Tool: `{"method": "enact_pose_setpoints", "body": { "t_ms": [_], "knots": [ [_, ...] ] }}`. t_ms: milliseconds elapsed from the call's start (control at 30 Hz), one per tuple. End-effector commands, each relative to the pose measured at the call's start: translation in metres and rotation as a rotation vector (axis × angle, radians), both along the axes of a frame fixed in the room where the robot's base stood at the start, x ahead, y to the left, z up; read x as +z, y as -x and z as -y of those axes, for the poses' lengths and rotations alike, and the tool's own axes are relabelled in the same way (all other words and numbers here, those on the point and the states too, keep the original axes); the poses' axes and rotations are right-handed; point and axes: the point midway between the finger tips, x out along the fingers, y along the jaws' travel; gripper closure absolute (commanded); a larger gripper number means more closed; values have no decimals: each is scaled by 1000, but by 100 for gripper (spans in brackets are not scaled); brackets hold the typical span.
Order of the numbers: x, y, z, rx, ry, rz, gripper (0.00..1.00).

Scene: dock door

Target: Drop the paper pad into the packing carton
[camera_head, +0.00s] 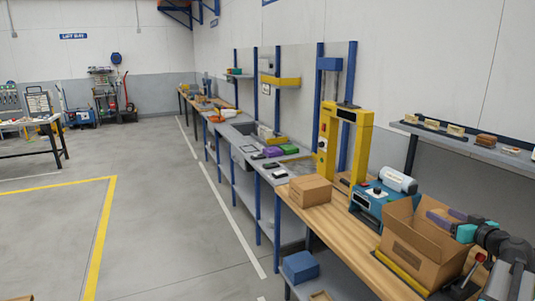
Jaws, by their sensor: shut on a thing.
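The packing carton (411,262) is an open brown box with its flaps up, on the wooden bench top at the right. My gripper (447,221) is above the right part of the carton's opening, reaching in from the right. It is shut on a small purple thing (438,217), which I take to be the paper pad. The pad shows only in part, and its lower edge cannot be told from the carton behind it. The inside of the carton is mostly hidden by its front wall and my arm.
A closed brown box (310,190) stands on the bench left of a blue machine with a white roll (375,197). A yellow frame (345,140) rises behind. A shelf (465,145) with small items hangs above the carton.

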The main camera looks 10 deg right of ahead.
Motion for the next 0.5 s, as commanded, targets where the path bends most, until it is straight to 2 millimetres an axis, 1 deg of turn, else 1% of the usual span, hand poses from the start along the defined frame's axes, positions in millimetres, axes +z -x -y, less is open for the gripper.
{"method": "enact_pose_setpoints", "body": {
  "t_ms": [200,500],
  "knots": [
    [-12,0,0,1,-1,0,59],
    [-14,-1,-1,1,1,0,59]
  ]
}}
